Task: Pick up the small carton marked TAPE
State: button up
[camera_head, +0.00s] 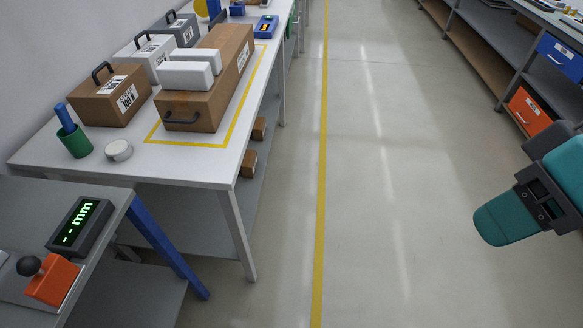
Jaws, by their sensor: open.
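I see no carton on which the word TAPE can be read. Two small brown cartons, one farther back (259,128) and one nearer (248,163), sit under the white table near its right edge, partly hidden by the tabletop. A brown box with a dark handle and labels (98,104) stands on the table at the left. A long brown carton (232,50) lies beside it, with white packets (185,75) on top.
The white table (195,165) also holds grey cases (146,55), a green cup (74,142) and a white round object (119,151). A grey bench with a display (80,226) stands at front left. Right shelving holds blue (562,57) and orange bins (528,110). The middle aisle is clear.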

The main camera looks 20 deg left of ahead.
aim_at(250, 162)
jog(key=z, duration=0.25)
jog(key=i, duration=1.55)
jog(key=u, duration=1.2)
jog(key=i, duration=0.75)
jog(key=u, duration=0.6)
jog(key=k, duration=0.4)
jog(key=z, duration=0.5)
jog(key=i, duration=0.5)
